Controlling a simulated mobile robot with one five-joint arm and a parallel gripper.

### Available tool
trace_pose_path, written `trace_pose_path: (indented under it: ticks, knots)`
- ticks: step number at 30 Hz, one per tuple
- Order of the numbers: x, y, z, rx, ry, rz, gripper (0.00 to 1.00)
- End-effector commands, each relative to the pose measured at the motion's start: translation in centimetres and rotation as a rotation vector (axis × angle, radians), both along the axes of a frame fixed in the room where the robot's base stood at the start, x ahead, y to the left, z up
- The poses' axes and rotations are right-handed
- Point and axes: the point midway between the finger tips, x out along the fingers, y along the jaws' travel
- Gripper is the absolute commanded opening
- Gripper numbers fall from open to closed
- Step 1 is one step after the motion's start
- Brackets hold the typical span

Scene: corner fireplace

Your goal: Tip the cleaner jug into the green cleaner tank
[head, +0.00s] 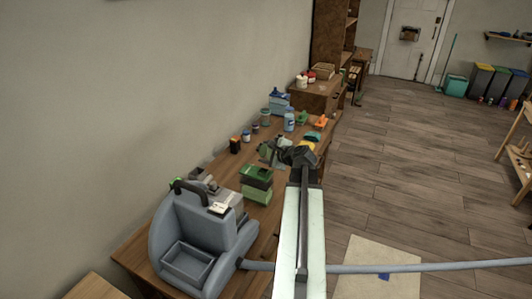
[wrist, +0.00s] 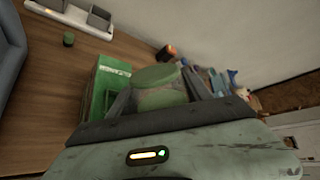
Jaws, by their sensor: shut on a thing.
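The green cleaner tank (head: 257,174) stands on the wooden bench, just nearer to me than my gripper. In the wrist view the tank (wrist: 110,82) is a bright green box with a label, left of the jaws. My gripper (head: 280,152) is above the bench, beyond the tank and slightly right of it. In the wrist view my gripper (wrist: 160,100) is shut on the dull green cleaner jug (wrist: 160,76), with a finger on each side. The jug (head: 266,153) is partly hidden by the gripper in the head view. I cannot tell its exact tilt or whether it touches the tank.
A large grey machine (head: 190,238) with a hose stands at the near end of the bench (head: 135,255). Several bottles and jars, including a blue-white bottle (head: 289,121), crowd the bench beyond my gripper. The wall borders the left; open floor (head: 400,185) lies right.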

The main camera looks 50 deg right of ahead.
Motion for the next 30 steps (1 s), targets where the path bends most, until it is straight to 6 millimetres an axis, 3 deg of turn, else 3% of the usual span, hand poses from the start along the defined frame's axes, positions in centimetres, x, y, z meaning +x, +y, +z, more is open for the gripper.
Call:
trace_pose_path:
  ticks: [30]
  knots:
    - [-0.13,-0.22,-0.45,-0.062,0.034,-0.001,0.00]
